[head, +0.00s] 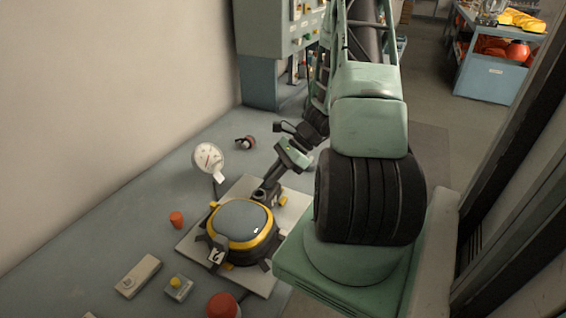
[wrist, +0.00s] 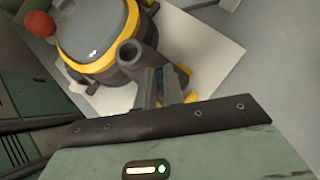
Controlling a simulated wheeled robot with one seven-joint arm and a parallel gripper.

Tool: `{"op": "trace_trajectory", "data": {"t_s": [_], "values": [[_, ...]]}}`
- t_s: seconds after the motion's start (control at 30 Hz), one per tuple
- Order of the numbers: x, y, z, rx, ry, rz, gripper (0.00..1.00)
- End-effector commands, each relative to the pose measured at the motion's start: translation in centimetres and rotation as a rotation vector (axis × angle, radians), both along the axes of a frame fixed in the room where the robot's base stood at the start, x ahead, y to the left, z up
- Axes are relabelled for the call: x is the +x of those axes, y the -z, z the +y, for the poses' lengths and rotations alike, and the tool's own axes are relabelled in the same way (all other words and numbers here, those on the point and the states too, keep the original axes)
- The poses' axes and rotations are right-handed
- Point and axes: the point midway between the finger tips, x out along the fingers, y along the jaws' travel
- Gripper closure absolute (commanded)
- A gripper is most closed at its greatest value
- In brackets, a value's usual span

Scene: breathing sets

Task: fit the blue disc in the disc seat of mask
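The mask (head: 240,221) lies on a pale board, with a grey-blue visor and a yellow rim; it also shows in the wrist view (wrist: 95,30). A short grey round socket (wrist: 130,52) stands out from its side facing my gripper, apparently the disc seat. My gripper (head: 268,192) points down at that side of the mask. In the wrist view its fingers (wrist: 160,80) are close together, right beside the socket.
The pale board (head: 292,212) rests on a grey bench. A round gauge (head: 208,158), an orange cap (head: 176,219), a small box with a yellow button (head: 178,287), a beige block (head: 138,275) and a red knob (head: 222,305) surround it. A wall borders the left.

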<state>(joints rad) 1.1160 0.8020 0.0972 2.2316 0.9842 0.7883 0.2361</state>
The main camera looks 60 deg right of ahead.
Motion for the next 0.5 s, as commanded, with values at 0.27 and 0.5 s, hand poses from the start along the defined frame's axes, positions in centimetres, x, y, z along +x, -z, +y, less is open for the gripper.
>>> {"op": "trace_trajectory", "data": {"t_s": [0.27, 0.5], "values": [[-1.8, -3.3, -3.0, -0.008, 0.004, -0.003, 0.68], [-4.1, -7.2, -6.4, -0.007, 0.003, -0.003, 0.68]]}}
